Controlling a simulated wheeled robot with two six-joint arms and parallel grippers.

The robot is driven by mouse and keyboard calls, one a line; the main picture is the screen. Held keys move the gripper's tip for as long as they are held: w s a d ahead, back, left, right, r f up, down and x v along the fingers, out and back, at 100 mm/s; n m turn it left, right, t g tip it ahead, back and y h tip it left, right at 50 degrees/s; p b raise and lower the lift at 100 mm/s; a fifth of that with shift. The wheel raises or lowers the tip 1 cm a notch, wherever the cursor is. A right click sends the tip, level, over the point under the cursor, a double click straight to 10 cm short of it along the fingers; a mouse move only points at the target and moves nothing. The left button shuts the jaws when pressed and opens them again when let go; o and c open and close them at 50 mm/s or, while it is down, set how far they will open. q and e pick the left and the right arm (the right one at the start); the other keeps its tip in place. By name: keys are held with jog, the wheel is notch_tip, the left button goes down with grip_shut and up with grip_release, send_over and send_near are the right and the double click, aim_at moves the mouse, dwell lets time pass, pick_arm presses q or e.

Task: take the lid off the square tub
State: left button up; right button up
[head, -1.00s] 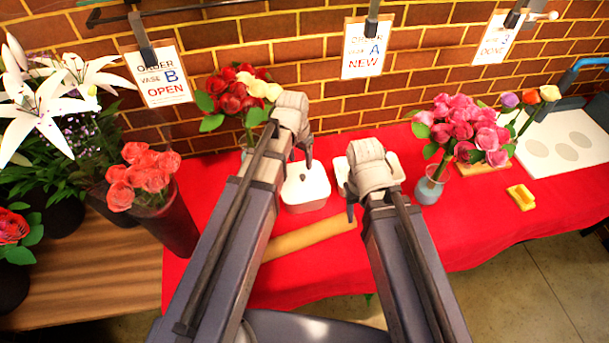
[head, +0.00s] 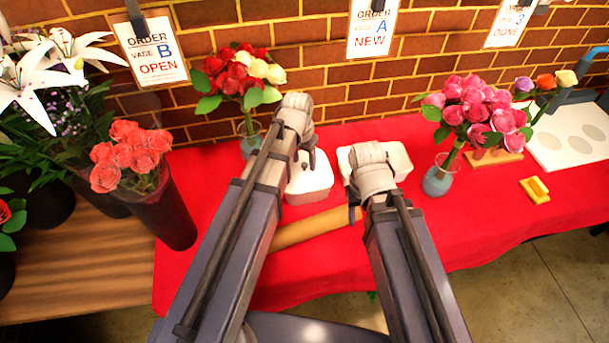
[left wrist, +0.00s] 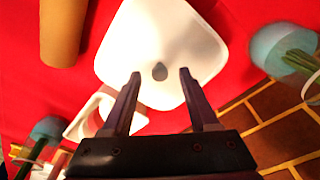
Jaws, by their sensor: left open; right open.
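The square tub (head: 310,187) is white with rounded corners and stands on the red cloth, partly hidden by my left arm. Its white lid (left wrist: 175,35) has a small dark grey knob (left wrist: 159,71), seen in the left wrist view. My left gripper (head: 305,152) is over the tub. In the left wrist view its two fingers (left wrist: 159,76) are open, one on each side of the knob, with gaps visible. I cannot tell how far the fingertips are above the lid. My right gripper (head: 355,208) is open and empty, in front of a second white container.
The second white container (head: 397,160) stands right of the tub. A brown roll (head: 310,229) lies in front. A glass vase of red and cream roses (head: 250,140) stands behind left, and a pink bouquet vase (head: 438,180) to the right. A brick wall is behind.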

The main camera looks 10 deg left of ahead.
pick_arm(q)
jog(key=shift+f, duration=0.5)
jog(key=shift+r, duration=0.1)
jog(key=shift+c, duration=0.2)
grip_shut()
